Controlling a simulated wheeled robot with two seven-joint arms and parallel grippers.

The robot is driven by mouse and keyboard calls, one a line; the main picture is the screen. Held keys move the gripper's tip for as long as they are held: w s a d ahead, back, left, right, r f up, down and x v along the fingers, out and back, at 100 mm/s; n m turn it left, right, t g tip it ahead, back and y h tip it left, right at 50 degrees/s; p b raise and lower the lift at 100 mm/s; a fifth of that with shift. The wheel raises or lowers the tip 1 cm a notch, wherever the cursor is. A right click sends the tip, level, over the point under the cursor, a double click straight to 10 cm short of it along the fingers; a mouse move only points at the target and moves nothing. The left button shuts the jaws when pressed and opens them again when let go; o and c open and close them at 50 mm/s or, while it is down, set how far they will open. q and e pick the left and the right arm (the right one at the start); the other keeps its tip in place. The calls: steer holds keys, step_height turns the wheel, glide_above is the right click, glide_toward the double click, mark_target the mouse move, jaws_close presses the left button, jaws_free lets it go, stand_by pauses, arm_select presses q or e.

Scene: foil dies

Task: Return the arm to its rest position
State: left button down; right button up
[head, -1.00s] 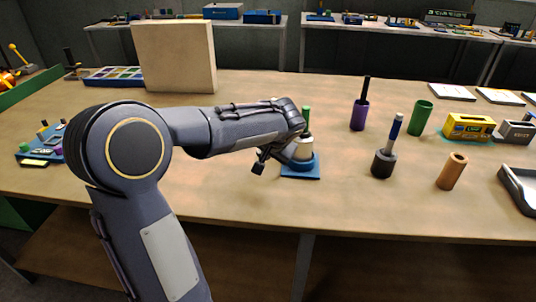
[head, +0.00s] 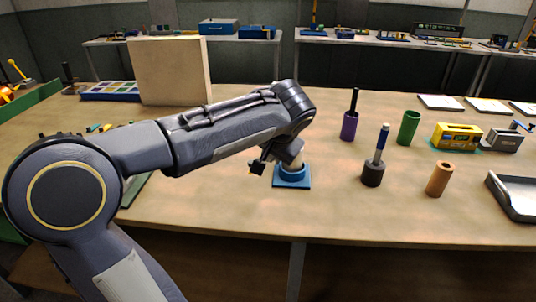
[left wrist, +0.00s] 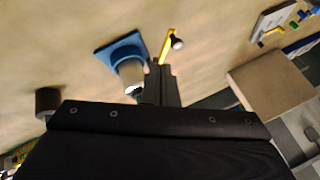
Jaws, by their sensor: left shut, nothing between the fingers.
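My left arm (head: 225,130) reaches in from the left, its forearm stretched over the table. My left gripper (head: 258,167) hangs from the wrist at the blue stand's left side, shut and empty. Its dark fingers also show in the left wrist view (left wrist: 162,88). The blue square stand (head: 291,182) with a round collar sits on the table and also shows in the left wrist view (left wrist: 122,52). A pale cylinder (left wrist: 131,75) stands in it. In the head view my wrist covers much of it. My right gripper is not in view.
Right of the stand are a purple cup (head: 349,126), a dark holder with a blue-handled tool (head: 372,173), a green cup (head: 408,128), a tan cylinder (head: 440,179) and a yellow box (head: 456,137). A pale upright block (head: 170,72) stands behind my arm. The front middle is clear.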

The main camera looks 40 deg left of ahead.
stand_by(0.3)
arm_select(q)
steer(key=s+d+f+h+p, duration=0.2)
steer(key=s+d+f+h, duration=0.1)
steer(key=s+d, duration=0.4)
steer(key=s+d+f+t+h+p, duration=0.1)
steer(key=s+d+f+h, duration=0.3)
steer(key=s, duration=0.9)
steer(key=d+h+p, duration=0.1)
steer(key=d+h, duration=0.1)
steer(key=d, duration=0.1)
steer(key=shift+s+d+t+p, duration=0.2)
steer(key=shift+d+t+p, duration=0.1)
steer(key=shift+d, duration=0.1)
